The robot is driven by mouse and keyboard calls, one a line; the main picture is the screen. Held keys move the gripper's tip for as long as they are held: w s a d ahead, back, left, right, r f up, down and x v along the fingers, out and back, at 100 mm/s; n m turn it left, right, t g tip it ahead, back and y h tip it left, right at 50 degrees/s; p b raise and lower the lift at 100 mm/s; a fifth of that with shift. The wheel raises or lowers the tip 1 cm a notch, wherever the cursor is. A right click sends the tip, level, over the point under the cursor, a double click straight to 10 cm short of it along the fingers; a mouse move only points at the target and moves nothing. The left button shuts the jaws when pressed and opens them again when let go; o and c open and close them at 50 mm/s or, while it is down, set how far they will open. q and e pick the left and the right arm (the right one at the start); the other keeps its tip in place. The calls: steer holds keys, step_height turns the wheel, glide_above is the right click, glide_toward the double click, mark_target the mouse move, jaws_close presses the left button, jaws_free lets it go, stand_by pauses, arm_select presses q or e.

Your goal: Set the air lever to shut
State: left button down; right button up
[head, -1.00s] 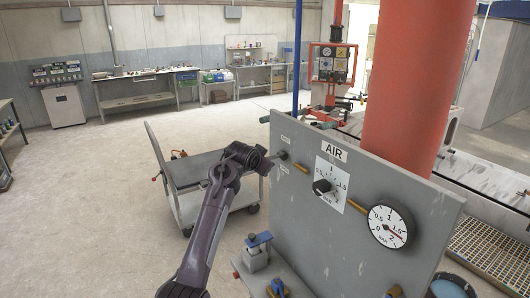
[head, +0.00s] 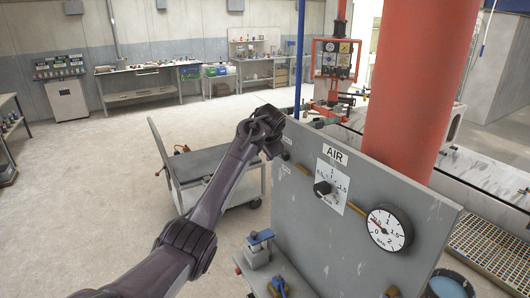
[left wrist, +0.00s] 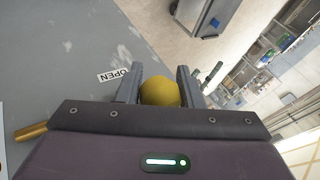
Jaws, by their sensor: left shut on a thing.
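My left gripper (head: 276,138) is at the upper left edge of the grey air panel (head: 330,240). In the left wrist view, its two fingers (left wrist: 160,90) are closed on either side of a yellow ball knob (left wrist: 160,92), the air lever's grip. A white OPEN label (left wrist: 113,75) lies on the panel to the left of the knob there. The lever's arm is hidden behind my gripper. The AIR sign (head: 335,152) is on the panel. The pressure gauge (head: 389,228) has its needle pointing up and left, near 0.5. My right gripper is out of view.
A black dial knob (head: 322,188) sits on a white scale plate. A grey cart (head: 218,200) stands left of the panel, and a blue-topped clamp device (head: 259,248) stands before it. A thick red column (head: 425,90) rises behind.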

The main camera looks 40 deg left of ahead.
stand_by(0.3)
arm_select(q)
steer(key=c, duration=1)
jaws_free()
steer(key=shift+w, duration=0.1)
steer(key=shift+d+r, duration=0.15)
steer(key=b+v, duration=0.4)
steer(key=v, duration=0.3)
steer(key=shift+r, duration=0.2)
steer(key=shift+d+f, duration=0.1)
